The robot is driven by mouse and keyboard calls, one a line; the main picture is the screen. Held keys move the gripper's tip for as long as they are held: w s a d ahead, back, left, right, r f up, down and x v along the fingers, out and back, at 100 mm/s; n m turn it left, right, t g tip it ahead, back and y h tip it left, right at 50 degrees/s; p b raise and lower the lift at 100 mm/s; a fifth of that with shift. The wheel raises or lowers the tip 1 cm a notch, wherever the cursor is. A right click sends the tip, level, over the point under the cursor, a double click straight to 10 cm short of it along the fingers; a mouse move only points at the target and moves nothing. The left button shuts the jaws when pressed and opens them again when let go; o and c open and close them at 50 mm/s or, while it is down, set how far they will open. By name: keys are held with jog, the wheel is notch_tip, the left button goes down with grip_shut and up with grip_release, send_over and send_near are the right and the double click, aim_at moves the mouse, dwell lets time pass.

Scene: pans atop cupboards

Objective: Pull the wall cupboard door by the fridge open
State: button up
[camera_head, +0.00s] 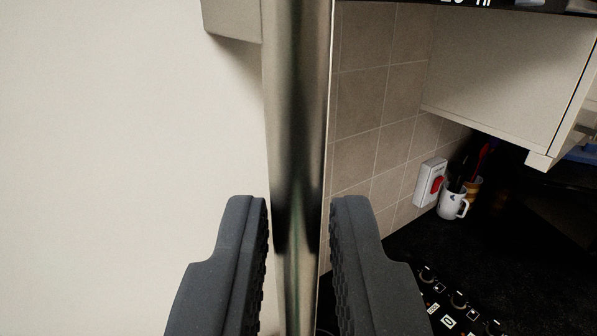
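A cream door panel (120,130) fills the left side of the view. A shiny vertical metal bar handle (297,120) stands in front of it near its right edge. A cream block (232,18) juts out by the bar's top left. My gripper (299,215) has its two dark fingers apart, one on each side of the bar's lower part. A narrow gap shows between the bar and the right finger; the left finger is very close to the bar, and contact is not clear. I cannot make out a fridge in this view.
Beyond the bar is a tiled wall (385,90) with a white socket with a red switch (430,183). A pale cupboard (515,75) hangs at the upper right. A white mug (452,205) stands on the dark worktop (410,240), behind a panel with knobs (460,302).

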jog(key=shift+w+r+p, duration=0.1)
jog(key=shift+w+p, duration=0.35)
jog(key=shift+w, duration=0.5)
grip_shut()
jog(key=shift+a, duration=0.15)
jog(key=shift+s+f, duration=0.1)
jog(key=shift+f, duration=0.1)
